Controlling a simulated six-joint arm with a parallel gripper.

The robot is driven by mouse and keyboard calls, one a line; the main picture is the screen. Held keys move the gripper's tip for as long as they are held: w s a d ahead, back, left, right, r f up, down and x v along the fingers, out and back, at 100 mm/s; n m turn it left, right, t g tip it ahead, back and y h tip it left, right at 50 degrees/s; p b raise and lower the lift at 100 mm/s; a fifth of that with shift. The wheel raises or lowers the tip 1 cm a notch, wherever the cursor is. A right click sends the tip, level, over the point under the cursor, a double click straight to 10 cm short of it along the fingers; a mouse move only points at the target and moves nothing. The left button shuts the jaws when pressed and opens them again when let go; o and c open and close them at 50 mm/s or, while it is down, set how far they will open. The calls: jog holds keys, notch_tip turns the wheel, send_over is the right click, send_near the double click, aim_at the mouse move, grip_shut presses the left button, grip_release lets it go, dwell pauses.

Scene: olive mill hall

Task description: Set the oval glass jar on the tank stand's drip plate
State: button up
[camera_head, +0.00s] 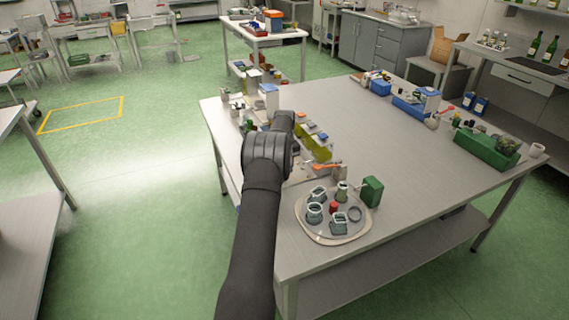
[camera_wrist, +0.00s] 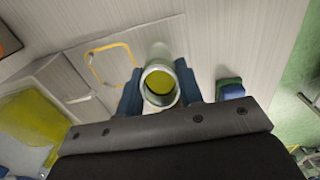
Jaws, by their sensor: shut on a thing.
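My gripper (camera_wrist: 160,88) is shut on a glass jar (camera_wrist: 160,86), with one blue-grey finger on each side of it. The jar has a pale rim around an open mouth, and yellow-green shows inside. I cannot tell from this angle how oval it is. In the head view my arm hides the gripper and the held jar. Beyond the jar in the wrist view is a pale grey panel with a yellow outline (camera_wrist: 132,50). I cannot tell whether it is the tank stand's drip plate; neither view shows that plate clearly.
A round tray (camera_head: 313,230) with several small jars stands at the table's near edge, a green box (camera_head: 372,191) beside it. Yellow bins (camera_head: 318,148) and small items crowd the table's left side. The table's middle (camera_head: 385,135) is clear. A green crate (camera_head: 480,150) stands at right.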

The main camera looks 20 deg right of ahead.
jog(key=shift+f, duration=0.2)
jog(key=shift+f, duration=0.35)
dwell(0.4)
jog(key=o, duration=1.2)
jog(key=shift+r, duration=3.55)
